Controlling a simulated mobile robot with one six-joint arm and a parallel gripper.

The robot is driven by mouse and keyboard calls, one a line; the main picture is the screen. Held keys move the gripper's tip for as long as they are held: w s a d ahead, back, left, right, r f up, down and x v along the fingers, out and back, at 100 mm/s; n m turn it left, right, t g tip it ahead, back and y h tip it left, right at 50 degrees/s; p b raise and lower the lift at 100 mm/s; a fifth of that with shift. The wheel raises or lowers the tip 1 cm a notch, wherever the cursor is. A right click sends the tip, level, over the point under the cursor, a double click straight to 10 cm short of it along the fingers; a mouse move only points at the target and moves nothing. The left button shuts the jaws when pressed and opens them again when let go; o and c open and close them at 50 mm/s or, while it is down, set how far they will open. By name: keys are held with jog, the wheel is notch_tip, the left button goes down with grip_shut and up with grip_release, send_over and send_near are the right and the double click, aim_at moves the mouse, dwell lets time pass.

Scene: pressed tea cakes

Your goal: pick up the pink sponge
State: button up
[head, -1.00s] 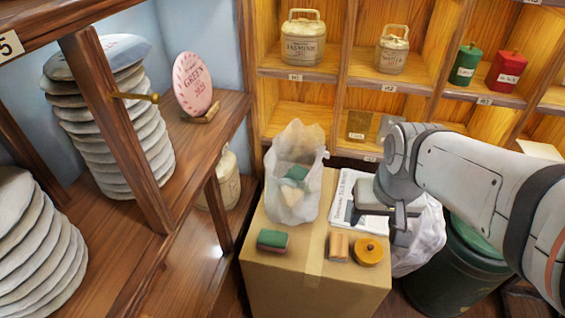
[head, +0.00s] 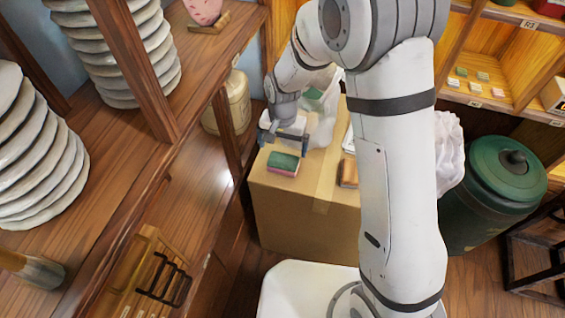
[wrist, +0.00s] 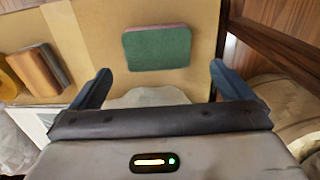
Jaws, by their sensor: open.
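The pink sponge (head: 281,172) lies on a cardboard box, with a green scouring layer on top and pink below. In the wrist view the sponge (wrist: 157,48) shows its green face and a thin pink edge, ahead of and between my fingers. My gripper (head: 283,140) is open and empty, just behind and above the sponge in the head view, not seen touching it. In the wrist view my gripper (wrist: 160,72) has its fingers spread wider than the sponge.
The cardboard box (head: 300,215) also bears a clear plastic bag (head: 322,125) behind my gripper and a wooden block (head: 348,172) to the right. A wooden shelf (head: 190,130) with stacked tea cakes stands left. A green bin (head: 505,185) stands right.

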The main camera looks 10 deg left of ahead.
aim_at(283, 160)
jog(key=f, duration=0.7)
jog(key=shift+s+d, duration=0.15)
jog(key=shift+s, duration=0.05)
jog(key=shift+c, duration=0.2)
jog(key=c, duration=0.9)
notch_tip(283, 160, up, 10)
jog(key=shift+r, duration=0.1)
